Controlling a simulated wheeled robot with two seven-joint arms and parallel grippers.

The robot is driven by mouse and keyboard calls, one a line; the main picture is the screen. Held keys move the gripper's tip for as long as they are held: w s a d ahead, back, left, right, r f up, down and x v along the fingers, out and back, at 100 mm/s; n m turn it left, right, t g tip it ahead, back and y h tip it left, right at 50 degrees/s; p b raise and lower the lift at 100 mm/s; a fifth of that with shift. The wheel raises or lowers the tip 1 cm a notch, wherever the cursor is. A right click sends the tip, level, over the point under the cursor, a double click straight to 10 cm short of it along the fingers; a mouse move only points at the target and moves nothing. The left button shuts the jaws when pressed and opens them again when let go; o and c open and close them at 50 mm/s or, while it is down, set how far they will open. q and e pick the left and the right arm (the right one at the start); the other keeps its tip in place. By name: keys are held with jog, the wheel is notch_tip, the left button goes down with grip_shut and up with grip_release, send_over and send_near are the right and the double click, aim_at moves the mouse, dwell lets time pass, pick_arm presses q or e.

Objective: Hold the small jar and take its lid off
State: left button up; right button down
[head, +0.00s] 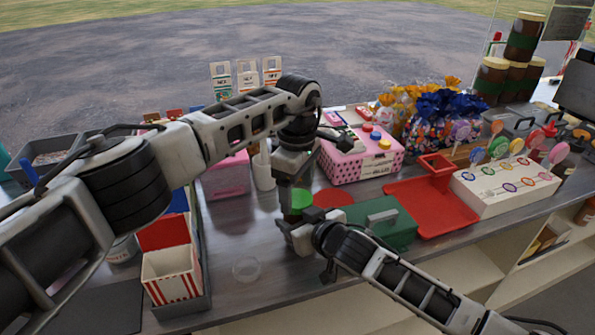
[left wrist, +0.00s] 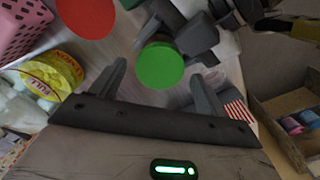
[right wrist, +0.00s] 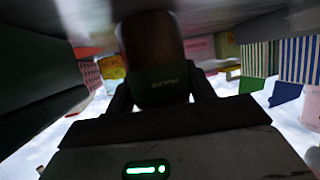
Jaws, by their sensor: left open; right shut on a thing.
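The small jar (right wrist: 155,50) is dark brown with a dark green label and stands upright between my right gripper's fingers. Its round green lid (head: 302,198) is on top, and it also shows in the left wrist view (left wrist: 160,65). My right gripper (head: 298,229) comes in low from the right and is shut on the jar; it also shows in the right wrist view (right wrist: 156,80). My left gripper (head: 294,190) points down above the lid, open, with a finger on either side of the lid in the left wrist view (left wrist: 158,75). The jar body is mostly hidden in the head view.
A flat red disc (head: 334,197) lies just right of the jar. A green box with a grey handle (head: 385,226) stands close to the right arm. A pink dotted box (head: 360,164) is behind. A clear round object (head: 246,269) lies on the bare counter at left.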

pick_arm(q)
jog(key=shift+f, duration=0.75)
jog(key=c, duration=1)
jog(key=n, duration=0.3)
jog(key=o, duration=1.1)
